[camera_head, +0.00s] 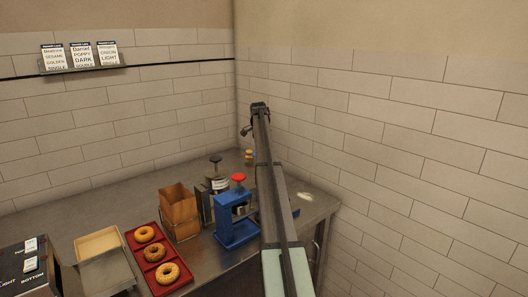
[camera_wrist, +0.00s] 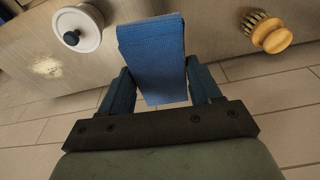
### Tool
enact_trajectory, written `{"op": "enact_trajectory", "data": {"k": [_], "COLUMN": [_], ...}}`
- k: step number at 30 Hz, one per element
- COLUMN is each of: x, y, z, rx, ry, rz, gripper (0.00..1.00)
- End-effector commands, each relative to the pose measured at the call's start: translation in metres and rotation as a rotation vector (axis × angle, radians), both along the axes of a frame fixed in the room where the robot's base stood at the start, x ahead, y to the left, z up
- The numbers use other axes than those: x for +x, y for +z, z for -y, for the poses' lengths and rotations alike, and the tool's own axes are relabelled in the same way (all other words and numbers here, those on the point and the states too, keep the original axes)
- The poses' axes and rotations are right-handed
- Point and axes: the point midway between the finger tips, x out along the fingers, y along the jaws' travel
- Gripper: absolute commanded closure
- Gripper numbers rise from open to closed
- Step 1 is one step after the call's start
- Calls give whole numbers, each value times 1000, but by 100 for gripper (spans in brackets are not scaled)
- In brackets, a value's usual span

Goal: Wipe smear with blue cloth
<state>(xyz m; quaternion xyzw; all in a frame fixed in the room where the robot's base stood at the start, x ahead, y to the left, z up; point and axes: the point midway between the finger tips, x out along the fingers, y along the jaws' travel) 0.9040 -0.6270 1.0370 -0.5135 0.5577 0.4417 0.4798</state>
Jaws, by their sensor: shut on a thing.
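The blue cloth (camera_wrist: 152,62) hangs between the two fingers of my gripper (camera_wrist: 159,72) in the wrist view. My gripper is shut on it. The cloth is folded over, and its far end lies over the counter edge in the picture; I cannot tell whether it touches the counter. The smear (camera_wrist: 45,67) is a pale, speckled patch on the metal counter, left of the cloth and apart from it. In the head view a pale patch (camera_head: 304,197) shows on the counter right of my arm. My arm hides the gripper and cloth there.
A white round pot with a dark knob (camera_wrist: 88,30) stands near the smear. A wooden brush (camera_wrist: 270,36) lies to the right. In the head view, a blue press (camera_head: 236,228), brown paper bag (camera_head: 179,207) and red bagel tray (camera_head: 133,238) stand left of my arm. Tiled walls border the counter.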

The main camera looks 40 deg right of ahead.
Motion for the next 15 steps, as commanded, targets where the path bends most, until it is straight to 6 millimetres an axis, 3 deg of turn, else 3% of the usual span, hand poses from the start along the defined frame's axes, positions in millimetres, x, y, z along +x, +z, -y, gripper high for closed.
{"op": "enact_trajectory", "data": {"k": [5,8,15], "x": [-9,-29,-117], "y": [-1,-2,-7], "z": [1,4,12], "rx": [0,0,1], "ry": [-1,-3,-4], "rz": [0,0,1], "gripper": [62,62,62]}}
